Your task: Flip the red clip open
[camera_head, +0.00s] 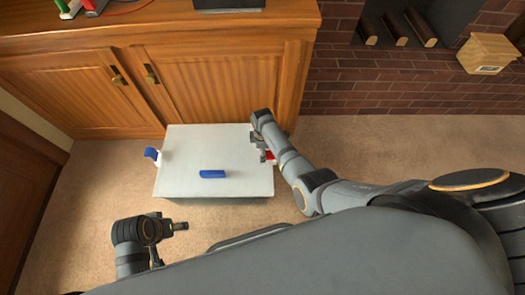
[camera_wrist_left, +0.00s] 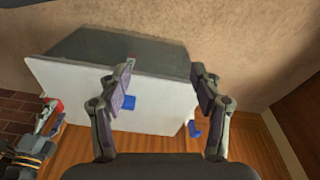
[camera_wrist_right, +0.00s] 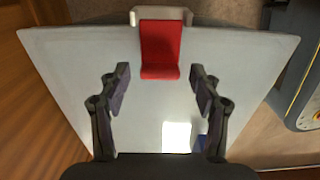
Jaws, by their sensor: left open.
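The red clip (camera_head: 270,155) sits at the right edge of a pale grey box (camera_head: 185,145). In the right wrist view the red clip (camera_wrist_right: 161,48) is upright in the picture, with a white bracket at its far end. My right gripper (camera_wrist_right: 160,84) is open, its fingertips on either side of the clip's near end; I cannot tell if they touch it. In the head view my right gripper (camera_head: 264,150) partly hides the clip. My left gripper (camera_head: 169,243) is open and empty in front of the box's left side; the left wrist view (camera_wrist_left: 163,68) shows its spread fingers.
A blue clip (camera_head: 152,153) is on the box's left edge, and a blue bar (camera_head: 212,174) is on its top. A wooden cabinet (camera_head: 220,85) stands behind. Carpet (camera_head: 95,190) lies free to the left.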

